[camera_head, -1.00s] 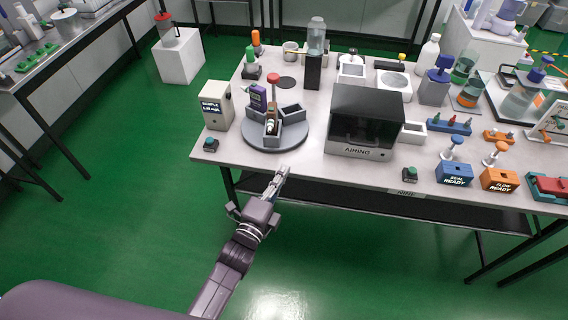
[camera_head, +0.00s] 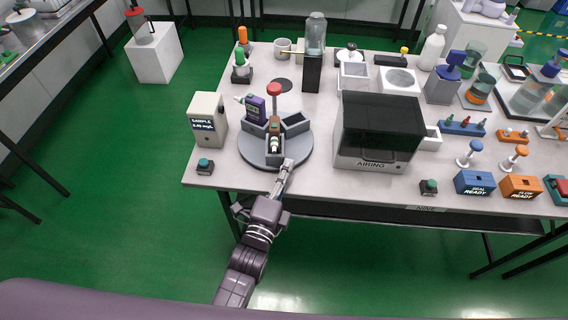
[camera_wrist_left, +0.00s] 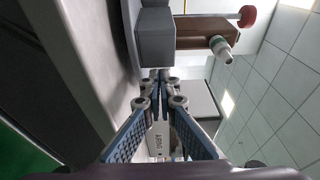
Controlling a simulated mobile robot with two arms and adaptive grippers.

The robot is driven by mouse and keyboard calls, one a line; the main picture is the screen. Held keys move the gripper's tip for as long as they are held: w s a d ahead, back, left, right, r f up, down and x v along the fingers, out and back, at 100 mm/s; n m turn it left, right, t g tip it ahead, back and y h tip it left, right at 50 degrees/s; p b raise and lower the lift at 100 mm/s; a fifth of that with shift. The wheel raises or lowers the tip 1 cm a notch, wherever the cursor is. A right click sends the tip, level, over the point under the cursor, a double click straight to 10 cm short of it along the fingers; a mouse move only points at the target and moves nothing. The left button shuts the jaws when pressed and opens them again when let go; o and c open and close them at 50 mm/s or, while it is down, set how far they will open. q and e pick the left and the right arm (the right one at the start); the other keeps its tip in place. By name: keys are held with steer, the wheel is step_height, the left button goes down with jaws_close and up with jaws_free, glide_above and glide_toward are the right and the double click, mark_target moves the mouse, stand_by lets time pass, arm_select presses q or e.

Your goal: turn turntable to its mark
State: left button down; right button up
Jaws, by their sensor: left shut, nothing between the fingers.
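The grey round turntable (camera_head: 248,155) stands near the table's front edge. It carries grey compartments (camera_head: 297,123), a purple handheld tester (camera_head: 256,110), a small bottle (camera_head: 274,143) and a red knob (camera_head: 274,89) on a post. My left gripper (camera_head: 288,164) is shut and empty at the turntable's front right rim; I cannot tell whether it touches. In the left wrist view the shut fingers (camera_wrist_left: 160,78) point at a grey compartment block (camera_wrist_left: 155,38), with the red knob (camera_wrist_left: 248,16) and the bottle (camera_wrist_left: 220,46) beyond. I cannot make out the mark. My right gripper is out of view.
A sample box (camera_head: 206,120) and a green button (camera_head: 204,166) stand left of the turntable. A dark-windowed airing box (camera_head: 378,130) stands close on its right. A black stand with a clear jar (camera_head: 315,35) is behind. Some bare tabletop lies in front.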

arm_select(q)
steer(key=shift+w+f, duration=0.1)
steer(key=shift+w, duration=0.05)
steer(key=shift+a+m+h+p, duration=0.3)
steer(key=shift+a+m+h, duration=0.1)
steer(key=shift+h, duration=0.1)
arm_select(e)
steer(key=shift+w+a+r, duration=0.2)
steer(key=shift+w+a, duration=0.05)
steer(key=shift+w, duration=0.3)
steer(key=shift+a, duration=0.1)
